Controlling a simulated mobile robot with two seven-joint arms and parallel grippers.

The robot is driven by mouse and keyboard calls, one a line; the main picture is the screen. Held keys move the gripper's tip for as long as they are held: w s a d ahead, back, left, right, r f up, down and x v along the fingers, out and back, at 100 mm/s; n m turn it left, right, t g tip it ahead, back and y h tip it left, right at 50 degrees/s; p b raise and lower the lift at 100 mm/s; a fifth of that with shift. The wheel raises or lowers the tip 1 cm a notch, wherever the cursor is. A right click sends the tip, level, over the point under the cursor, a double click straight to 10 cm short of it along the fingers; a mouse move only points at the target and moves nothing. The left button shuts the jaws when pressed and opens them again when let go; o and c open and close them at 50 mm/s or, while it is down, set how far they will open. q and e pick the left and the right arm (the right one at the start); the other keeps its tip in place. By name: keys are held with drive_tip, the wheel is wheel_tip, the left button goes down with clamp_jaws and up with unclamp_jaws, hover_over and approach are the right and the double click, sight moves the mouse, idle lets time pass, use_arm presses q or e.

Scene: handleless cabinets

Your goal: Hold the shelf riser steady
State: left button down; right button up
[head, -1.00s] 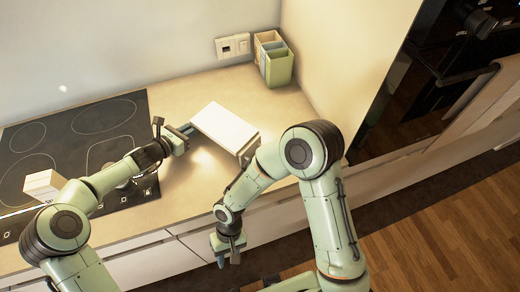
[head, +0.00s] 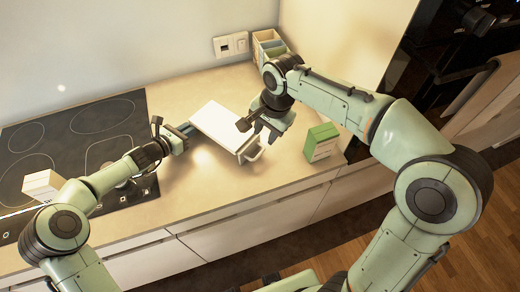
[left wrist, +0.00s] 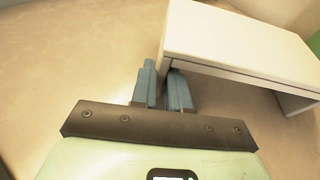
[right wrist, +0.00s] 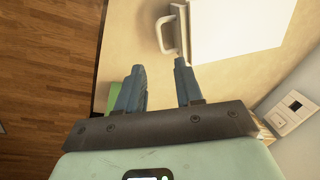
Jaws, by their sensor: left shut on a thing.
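My right gripper (head: 258,130) hangs above the counter close to the riser's right end. Its fingers (right wrist: 160,75) are apart with nothing between them. My right arm hides part of the area behind the riser.
A green and white box (head: 321,143) stands on the counter right of the riser. A divided caddy (head: 267,42) stands at the back corner, partly behind my right arm. A black cooktop (head: 75,140) and a pale box (head: 42,185) are at the left. The counter in front is clear.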

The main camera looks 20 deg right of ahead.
sight(259, 154)
drive_tip(key=f, duration=0.3)
drive_tip(key=w+f, duration=0.1)
drive_tip(key=f, duration=0.3)
drive_tip(key=a+f, duration=0.1)
drive_tip(key=f, duration=0.3)
drive_tip(key=shift+w+a, duration=0.1)
drive_tip(key=shift+w, duration=0.2)
drive_tip(key=shift+c, duration=0.3)
clamp_jaws()
idle(0.6)
